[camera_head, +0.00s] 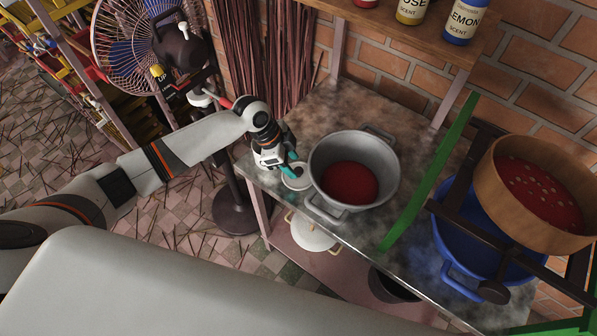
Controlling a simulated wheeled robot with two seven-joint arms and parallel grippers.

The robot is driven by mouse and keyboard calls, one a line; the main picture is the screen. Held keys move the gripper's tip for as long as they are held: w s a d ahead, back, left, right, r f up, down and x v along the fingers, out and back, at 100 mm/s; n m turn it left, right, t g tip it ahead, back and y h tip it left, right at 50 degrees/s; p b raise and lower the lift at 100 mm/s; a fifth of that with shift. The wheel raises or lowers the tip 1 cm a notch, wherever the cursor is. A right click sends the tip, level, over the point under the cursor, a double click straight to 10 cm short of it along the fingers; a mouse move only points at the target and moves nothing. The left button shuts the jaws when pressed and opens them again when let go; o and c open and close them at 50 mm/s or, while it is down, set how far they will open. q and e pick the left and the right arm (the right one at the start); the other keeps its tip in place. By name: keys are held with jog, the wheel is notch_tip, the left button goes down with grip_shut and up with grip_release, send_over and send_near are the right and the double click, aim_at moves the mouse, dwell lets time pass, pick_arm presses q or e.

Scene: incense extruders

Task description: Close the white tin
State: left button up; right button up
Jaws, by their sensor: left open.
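A small white round tin (297,184) stands on the worn metal table, just left of a grey two-handled pot. My left gripper (291,170) comes down from above with its teal-tipped fingers at the tin's top. The gripper is open. The fingers hide part of the tin's top, and I cannot tell whether they touch it or where its lid is. My right gripper is not in view.
The grey pot (328,150) holds red powder, close right of my gripper. A green bar (430,178) crosses the table. A blue tub (455,252) and wooden sieve (487,180) stand right. A white lidded pot (312,238) sits on the lower shelf.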

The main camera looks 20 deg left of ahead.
aim_at(298, 170)
pick_arm(q)
jog(key=x, duration=0.3)
jog(key=shift+w+d+f, duration=0.1)
jog(key=shift+w+f, duration=0.05)
grip_shut()
dwell(0.3)
